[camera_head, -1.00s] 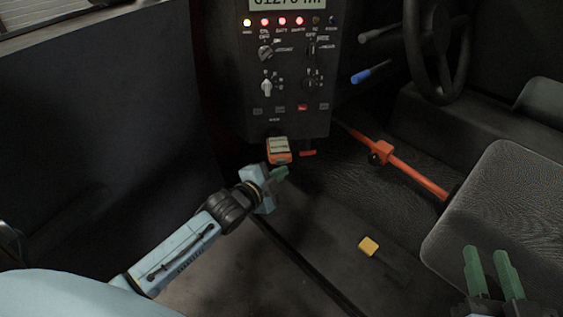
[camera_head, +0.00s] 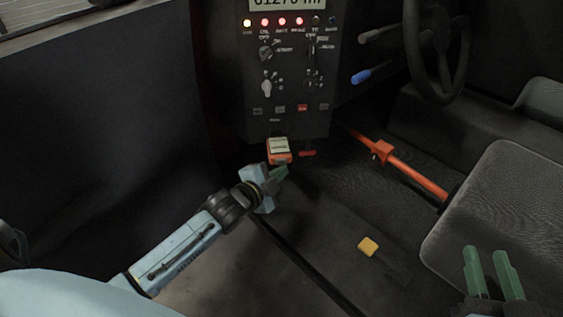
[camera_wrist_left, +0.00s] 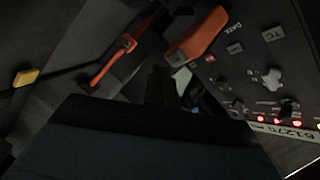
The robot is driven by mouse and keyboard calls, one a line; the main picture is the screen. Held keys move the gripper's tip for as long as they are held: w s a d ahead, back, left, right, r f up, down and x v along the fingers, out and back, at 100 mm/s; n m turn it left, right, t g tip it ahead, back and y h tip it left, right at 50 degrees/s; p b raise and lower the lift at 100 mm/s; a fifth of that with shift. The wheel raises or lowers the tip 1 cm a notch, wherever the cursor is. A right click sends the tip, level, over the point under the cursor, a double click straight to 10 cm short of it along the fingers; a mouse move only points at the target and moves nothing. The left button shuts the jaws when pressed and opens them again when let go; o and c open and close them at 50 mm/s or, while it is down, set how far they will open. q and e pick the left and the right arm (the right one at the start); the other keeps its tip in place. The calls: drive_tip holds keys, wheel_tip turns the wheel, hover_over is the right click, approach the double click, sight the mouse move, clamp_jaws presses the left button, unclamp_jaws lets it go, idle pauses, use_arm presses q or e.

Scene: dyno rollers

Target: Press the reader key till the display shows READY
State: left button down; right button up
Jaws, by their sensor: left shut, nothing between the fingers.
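The reader (camera_head: 279,152) is a small orange handheld unit with a pale display, hanging at the bottom edge of the black panel (camera_head: 288,128) in the head view. Its display text is too small to read. In the left wrist view, the orange body (camera_wrist_left: 197,35) shows at the upper middle, beside the panel. My left gripper (camera_head: 280,175) is shut and empty, its green fingers just below the reader; I cannot tell whether they touch it. The reader's key cannot be made out. My right gripper (camera_head: 488,272) is open and empty at the lower right.
The panel carries lit lamps, knobs and a numeric display (camera_head: 288,3). An orange bar (camera_head: 415,176) lies right of the reader. A yellow block (camera_head: 368,246) is on the floor. A seat (camera_head: 505,215) and steering wheel (camera_head: 437,50) stand at the right.

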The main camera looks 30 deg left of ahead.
use_arm(q)
drive_tip(key=shift+w+a, duration=0.2)
drive_tip(key=shift+w, duration=0.1)
drive_tip(key=shift+w+a, duration=0.25)
drive_tip(key=shift+w, duration=0.05)
idle(0.9)
drive_tip(key=shift+s+p, duration=0.1)
drive_tip(key=shift+p, duration=0.3)
drive_tip(key=shift+s+d+p, duration=0.45)
drive_tip(key=shift+s+p, duration=0.05)
drive_tip(key=shift+s, duration=0.05)
drive_tip(key=shift+s+d+p, duration=0.7)
drive_tip(key=shift+s+d, duration=0.05)
drive_tip(key=shift+s, duration=0.3)
drive_tip(key=shift+s+d+p, duration=0.65)
drive_tip(key=shift+s+d, duration=0.1)
drive_tip(key=shift+s, duration=0.25)
